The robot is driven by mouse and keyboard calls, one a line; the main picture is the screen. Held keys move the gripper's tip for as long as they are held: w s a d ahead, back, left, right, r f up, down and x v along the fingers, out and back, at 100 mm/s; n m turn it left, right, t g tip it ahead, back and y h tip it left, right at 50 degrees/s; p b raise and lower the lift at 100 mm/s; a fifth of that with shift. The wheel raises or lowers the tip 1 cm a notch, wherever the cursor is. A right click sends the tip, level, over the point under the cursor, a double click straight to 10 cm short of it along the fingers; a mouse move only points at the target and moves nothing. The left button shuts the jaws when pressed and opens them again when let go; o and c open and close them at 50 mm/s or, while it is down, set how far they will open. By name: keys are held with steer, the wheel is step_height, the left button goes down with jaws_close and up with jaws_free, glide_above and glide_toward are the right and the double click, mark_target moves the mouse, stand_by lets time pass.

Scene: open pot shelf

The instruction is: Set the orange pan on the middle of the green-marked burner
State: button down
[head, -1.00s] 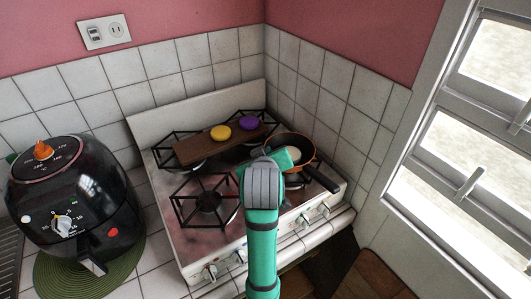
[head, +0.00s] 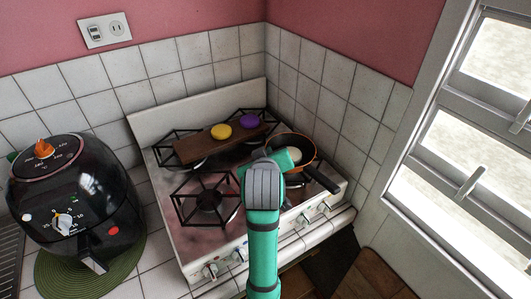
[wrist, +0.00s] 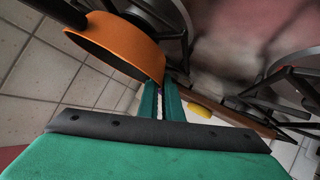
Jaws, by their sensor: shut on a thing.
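The orange pan (head: 290,141), dark inside with a black handle, is at the right side of the stove in the head view. Its handle points toward the lower right. In the wrist view its orange outer wall (wrist: 122,42) fills the upper left. My gripper (wrist: 160,92) is shut on the near edge of the pan's wall; in the head view my green hand hides part of the pan. I cannot tell whether the pan rests on the grate or hangs just above it. No green mark shows on any burner; my arm and the pan cover the right-hand burners.
A wooden board (head: 188,151) lies across the back burners, with a yellow round thing (head: 221,131) and a purple one (head: 249,120) on it. The front left burner (head: 208,201) is bare. A black air fryer (head: 88,215) stands left; a tiled wall (head: 340,100) is close on the right.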

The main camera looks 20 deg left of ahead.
steer(key=shift+f, duration=0.1)
steer(key=c, duration=1.9)
jaws_free()
steer(key=shift+o, duration=0.2)
steer(key=shift+f, duration=0.1)
steer(key=v, duration=1.1)
steer(key=shift+w, duration=0.15)
